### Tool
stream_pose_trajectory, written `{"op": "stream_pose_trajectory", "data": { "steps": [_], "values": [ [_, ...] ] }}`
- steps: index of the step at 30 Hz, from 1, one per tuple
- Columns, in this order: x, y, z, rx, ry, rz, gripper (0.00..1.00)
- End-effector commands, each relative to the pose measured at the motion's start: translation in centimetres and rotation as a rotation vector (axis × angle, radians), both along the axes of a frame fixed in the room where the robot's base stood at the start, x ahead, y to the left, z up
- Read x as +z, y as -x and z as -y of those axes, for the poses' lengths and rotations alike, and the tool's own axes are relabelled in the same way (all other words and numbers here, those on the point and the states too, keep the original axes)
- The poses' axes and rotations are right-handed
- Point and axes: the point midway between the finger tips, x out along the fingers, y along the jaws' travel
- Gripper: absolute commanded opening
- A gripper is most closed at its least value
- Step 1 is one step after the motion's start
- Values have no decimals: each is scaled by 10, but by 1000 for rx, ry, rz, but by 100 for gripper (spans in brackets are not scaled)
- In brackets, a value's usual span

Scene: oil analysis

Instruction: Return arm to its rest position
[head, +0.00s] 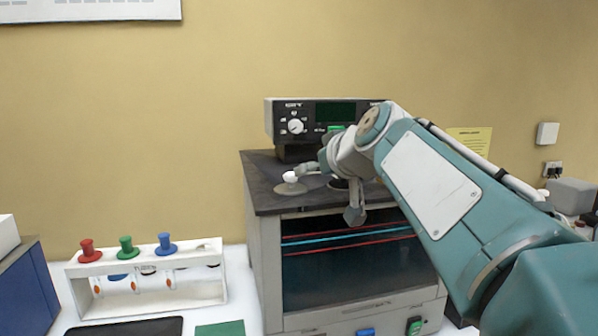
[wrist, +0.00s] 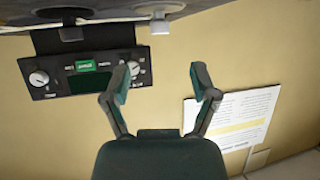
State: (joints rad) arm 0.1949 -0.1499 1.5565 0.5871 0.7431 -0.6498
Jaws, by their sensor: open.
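My arm (head: 430,180) is teal with a white panel and reaches from the lower right to above the analysis machine (head: 262,195). In the head view the wrist end is over the machine's dark top, in front of the control box. In the wrist view my gripper (wrist: 162,78) is open, its two dark fingers apart with nothing between them. Beyond the fingers lie the control box (wrist: 80,72), with knobs and a green display, and the tan wall. A white knob (head: 290,177) stands on the machine top left of the wrist.
A white rack (head: 150,292) with red, green and blue stoppered tubes stands left of the machine. A blue box (head: 25,290) is at the far left. A dark mat and a green pad lie in front. A paper notice (wrist: 235,115) hangs on the wall.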

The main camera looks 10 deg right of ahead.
Motion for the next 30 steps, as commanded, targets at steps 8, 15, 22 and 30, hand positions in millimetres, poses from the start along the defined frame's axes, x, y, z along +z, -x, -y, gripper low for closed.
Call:
{"op": "stream_pose_trajectory", "data": {
  "steps": [8, 15, 22, 30],
  "values": [
    [-77, 75, -23, -34, -7, -204, 76],
    [-181, 173, -32, -118, 18, -440, 76],
    [-263, 247, -27, -202, 63, -594, 76],
    [-281, 262, -24, -227, 77, -627, 76]
  ]
}}
